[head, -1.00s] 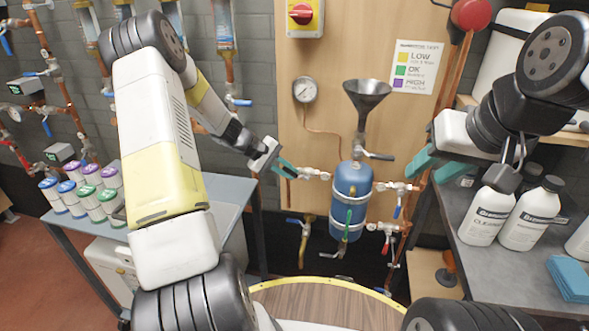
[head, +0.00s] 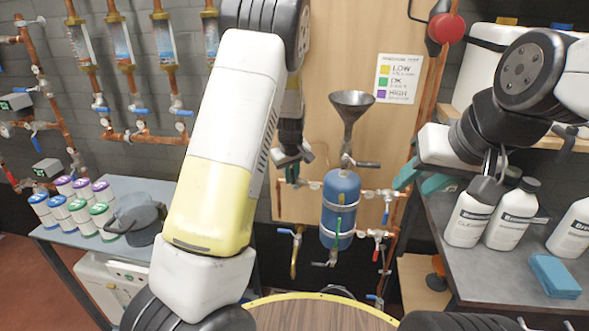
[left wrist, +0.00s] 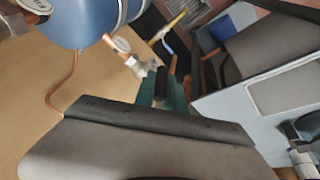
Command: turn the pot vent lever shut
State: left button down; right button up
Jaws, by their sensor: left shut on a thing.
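The blue pot (head: 340,205) hangs upright on the wooden panel, with a steel funnel (head: 352,108) above it and a dark-handled valve (head: 361,163) under the funnel. My left gripper (head: 291,172) is at the pipe left of the pot, its fingers pointing down and partly hidden by my arm. In the left wrist view, its teal fingers (left wrist: 168,95) are shut around a black lever handle (left wrist: 160,84) beside a tagged pipe fitting (left wrist: 128,58). The pot (left wrist: 82,20) shows at the top left there. My right gripper (head: 420,180) is open and empty, right of the pot.
White bottles (head: 478,212) and a blue cloth stack (head: 553,276) stand on the right bench. A round wooden top (head: 320,313) is in front. Copper pipes line the wall.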

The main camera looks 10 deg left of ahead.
pick_arm(q)
jog(key=shift+d+y, duration=0.65)
jog(key=shift+y, duration=0.25)
jog(key=c, duration=1.4)
grip_release()
jog(key=shift+r, duration=0.1)
jog(key=v, duration=0.7)
jog(key=shift+s+d+r, duration=0.15)
jog(key=shift+d+r, duration=0.1)
